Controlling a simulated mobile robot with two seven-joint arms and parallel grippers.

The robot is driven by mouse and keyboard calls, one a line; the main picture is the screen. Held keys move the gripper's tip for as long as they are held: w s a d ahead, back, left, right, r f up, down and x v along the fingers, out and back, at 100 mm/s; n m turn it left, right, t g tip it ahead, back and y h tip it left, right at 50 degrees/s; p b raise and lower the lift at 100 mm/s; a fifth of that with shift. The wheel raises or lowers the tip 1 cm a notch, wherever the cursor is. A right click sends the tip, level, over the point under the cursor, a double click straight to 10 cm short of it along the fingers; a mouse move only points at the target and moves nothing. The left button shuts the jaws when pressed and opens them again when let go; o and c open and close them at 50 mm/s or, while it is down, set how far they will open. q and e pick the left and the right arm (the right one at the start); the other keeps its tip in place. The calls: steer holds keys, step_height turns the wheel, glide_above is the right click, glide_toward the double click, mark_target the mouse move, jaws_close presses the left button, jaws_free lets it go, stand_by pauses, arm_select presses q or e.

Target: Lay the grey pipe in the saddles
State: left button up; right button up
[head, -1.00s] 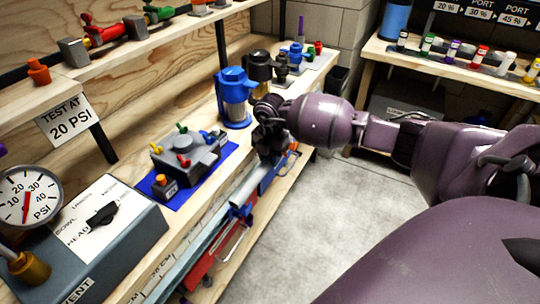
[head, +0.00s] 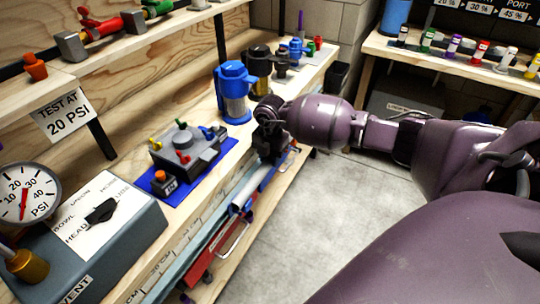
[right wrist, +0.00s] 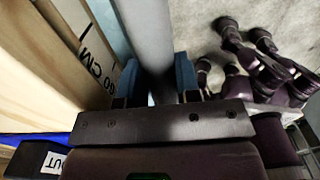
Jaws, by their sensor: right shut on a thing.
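The grey pipe (head: 248,188) runs along the front edge of the workbench in the head view, sloping down and left from my right gripper (head: 268,152). The right wrist view shows the grey pipe (right wrist: 150,40) between the blue fingers of my right gripper (right wrist: 157,80), which is shut on it. The pipe's far end runs out of the wrist view. Blue and red parts lie close below the pipe in the head view. I cannot tell saddles apart there, nor whether the pipe touches any. My left gripper is not in view.
A blue-topped filter (head: 235,92) stands on the bench behind my gripper. A grey fitting block (head: 186,147) sits on a blue mat, and a gauge box (head: 98,232) is nearer. A length scale (head: 160,268) runs along the bench front. The floor (head: 310,220) is clear.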

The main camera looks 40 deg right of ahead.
mark_target(270, 156)
steer(key=shift+f, duration=0.7)
steer(key=o, duration=1)
step_height(270, 156, up, 6)
steer(key=shift+p, duration=0.6)
step_height(270, 156, up, 4)
steer(key=shift+f+p, duration=0.2)
steer(key=shift+p, duration=0.15)
steer(key=shift+r, duration=0.65)
steer(key=shift+a+f, duration=0.1)
